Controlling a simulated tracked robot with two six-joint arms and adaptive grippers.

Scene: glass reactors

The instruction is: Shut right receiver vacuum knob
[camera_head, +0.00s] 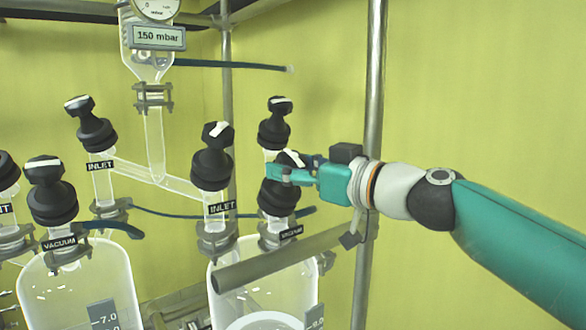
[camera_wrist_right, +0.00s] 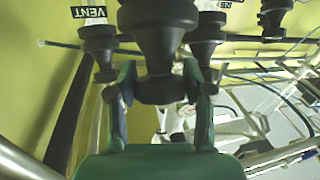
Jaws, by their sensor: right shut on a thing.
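The right receiver vacuum knob (camera_head: 279,197) is a black valve knob with a white mark on top, above the right glass vessel. A small label (camera_head: 291,231) under it is too small to read surely. My right gripper (camera_head: 283,172), with teal fingers, comes in from the right and is shut on the knob's upper part. The fingers hide some of the knob. In the right wrist view, a black knob (camera_wrist_right: 158,40) stands between the two fingers of the gripper (camera_wrist_right: 160,88). My left gripper is not in view.
An INLET knob (camera_head: 212,160) stands close on the left, and another black knob (camera_head: 275,125) just behind. A metal pole (camera_head: 370,90) rises behind my wrist, and a grey bar (camera_head: 290,258) crosses below it. A gauge display (camera_head: 158,37) reads 150 mbar.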

